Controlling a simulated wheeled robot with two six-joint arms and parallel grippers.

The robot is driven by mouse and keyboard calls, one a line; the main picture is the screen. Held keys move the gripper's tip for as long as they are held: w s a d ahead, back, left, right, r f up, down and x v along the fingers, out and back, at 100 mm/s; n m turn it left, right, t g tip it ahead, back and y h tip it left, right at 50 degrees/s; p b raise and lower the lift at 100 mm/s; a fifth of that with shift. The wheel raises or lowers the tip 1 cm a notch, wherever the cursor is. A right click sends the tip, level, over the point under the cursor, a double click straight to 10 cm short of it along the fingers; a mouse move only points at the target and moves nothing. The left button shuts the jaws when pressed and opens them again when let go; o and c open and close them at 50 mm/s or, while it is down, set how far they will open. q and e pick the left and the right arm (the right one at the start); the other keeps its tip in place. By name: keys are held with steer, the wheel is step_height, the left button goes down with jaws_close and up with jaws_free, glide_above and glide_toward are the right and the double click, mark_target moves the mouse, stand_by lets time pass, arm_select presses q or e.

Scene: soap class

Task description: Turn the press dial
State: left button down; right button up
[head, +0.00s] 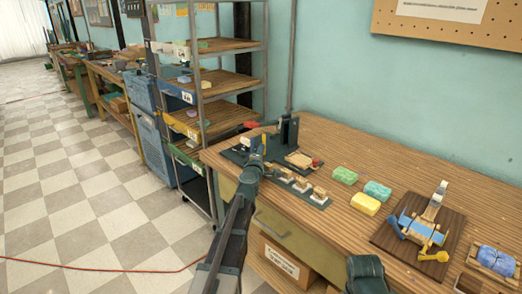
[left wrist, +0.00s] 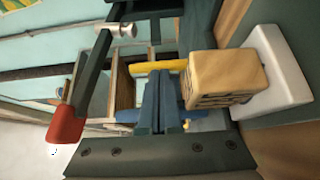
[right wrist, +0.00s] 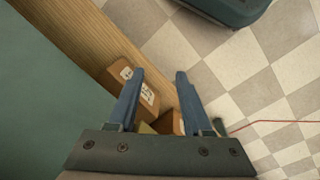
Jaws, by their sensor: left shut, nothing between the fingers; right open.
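The press (head: 289,132) stands at the table's back left, a dark upright on a dark base plate. Its dark arm with a red end (left wrist: 66,125) crosses the left wrist view; the red end also shows in the head view (head: 250,124). I cannot make out the dial clearly; my gripper and the press parts may hide it. My left gripper (head: 258,160) is at the press base, with its blue fingers (left wrist: 160,85) shut and empty. A yellow bar (left wrist: 158,66) lies just beyond the fingertips. My right gripper (right wrist: 160,75) is open and empty.
A row of stamps with wooden tops (head: 302,185) stands by my left gripper; one shows close in the left wrist view (left wrist: 225,78). Green soap (head: 344,175), yellow soap (head: 365,204) and a wooden board (head: 384,235) lie rightward. A shelf rack (head: 207,110) stands left of the table.

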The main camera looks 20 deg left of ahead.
arm_select(q)
steer(key=v, duration=0.2)
steer(key=d+v, duration=0.1)
steer(key=v, duration=0.2)
steer(key=d+v, duration=0.1)
steer(key=v, duration=0.2)
steer(key=shift+s+d, duration=0.2)
steer(key=shift+d, duration=0.05)
steer(key=shift+a, duration=0.3)
steer(key=s+a+m+h, duration=0.2)
steer(key=s+a+h, duration=0.1)
steer(key=s+a, duration=0.65)
steer(key=w+a, duration=0.1)
steer(key=w, duration=0.2)
steer(key=w+a, duration=0.1)
steer(key=w, duration=0.3)
steer(key=w+a, duration=0.1)
steer(key=w, duration=0.3)
steer(key=shift+w+r+p, duration=0.2)
steer(key=shift+r+p, duration=0.15)
steer(key=d, duration=0.3)
steer(key=shift+w+d, duration=0.1)
steer(key=shift+w, duration=0.3)
steer(key=shift+w+d, duration=0.2)
steer(key=shift+d, duration=0.25)
arm_select(e)
steer(key=shift+s+d+r, duration=0.35)
